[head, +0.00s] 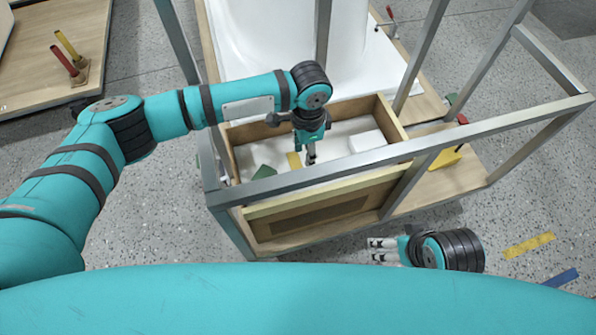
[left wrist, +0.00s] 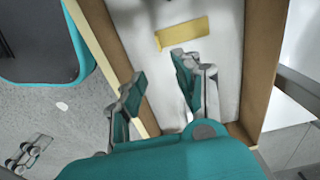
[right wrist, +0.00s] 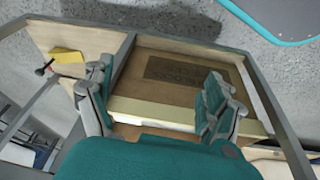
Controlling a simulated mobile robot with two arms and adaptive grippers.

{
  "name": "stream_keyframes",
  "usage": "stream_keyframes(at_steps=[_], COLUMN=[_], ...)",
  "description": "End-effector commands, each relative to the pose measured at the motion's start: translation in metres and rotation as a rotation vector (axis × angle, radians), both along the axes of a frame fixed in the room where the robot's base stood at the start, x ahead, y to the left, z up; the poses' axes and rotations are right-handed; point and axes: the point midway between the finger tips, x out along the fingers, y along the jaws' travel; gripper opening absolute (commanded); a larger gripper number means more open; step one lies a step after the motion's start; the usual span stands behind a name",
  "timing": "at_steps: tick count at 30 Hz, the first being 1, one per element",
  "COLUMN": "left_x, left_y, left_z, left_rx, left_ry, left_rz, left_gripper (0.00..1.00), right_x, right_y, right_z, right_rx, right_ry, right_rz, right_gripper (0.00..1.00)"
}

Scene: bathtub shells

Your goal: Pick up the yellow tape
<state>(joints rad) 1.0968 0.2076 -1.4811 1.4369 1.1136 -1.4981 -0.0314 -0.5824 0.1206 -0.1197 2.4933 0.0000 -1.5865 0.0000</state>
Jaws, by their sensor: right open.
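A flat yellow tape strip (head: 294,160) lies on the white bottom of a wooden drawer (head: 395,120). It also shows in the left wrist view (left wrist: 182,33), beyond my left fingertips and apart from them. My left gripper (head: 311,157) points down over the drawer, just right of the tape in the head view. Its fingers are spread and empty in the left wrist view (left wrist: 157,78). My right gripper (head: 378,250) is low in front of the drawer, open and empty, and faces the drawer front in the right wrist view (right wrist: 160,85).
A metal frame bar (head: 320,177) crosses above the drawer's front. The drawer also holds a white box (head: 367,141) and a green piece (head: 263,174). A yellow object (head: 445,160) stands on the right shelf. Yellow (head: 529,245) and blue (head: 562,278) strips lie on the floor.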

Motion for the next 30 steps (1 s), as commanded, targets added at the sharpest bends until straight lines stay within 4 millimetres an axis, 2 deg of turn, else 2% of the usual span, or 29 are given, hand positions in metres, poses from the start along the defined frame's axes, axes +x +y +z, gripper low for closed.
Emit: stream_keyframes(at_steps=[1,6,9,17,23,30], left_x=[0.0,0.0,0.0,0.0,-0.001,-0.002], left_y=[0.0,0.0,0.0,0.001,0.004,0.005], left_z=[-0.016,-0.049,-0.06,-0.071,-0.09,-0.112], left_rx=[0.002,0.001,0.0,-0.001,0.0,0.0], left_ry=[0.002,-0.001,-0.001,-0.001,-0.001,-0.001], left_rz=[0.0,0.0,0.001,0.0,0.001,0.0], left_gripper=[0.33,0.33,0.33,0.33,0.33,0.33], right_x=[0.0,0.001,0.018,0.036,0.071,0.108], right_y=[0.0,0.0,0.005,0.01,0.022,0.035], right_z=[-0.011,-0.021,-0.018,-0.014,-0.002,0.023], right_rx=[-0.001,0.0,0.015,0.033,0.071,0.118], right_ry=[0.006,0.0,-0.073,-0.16,-0.34,-0.558], right_rz=[0.0,0.0,0.007,0.014,0.028,0.043], right_gripper=[0.88,0.88,0.88,0.88,0.88,0.88])
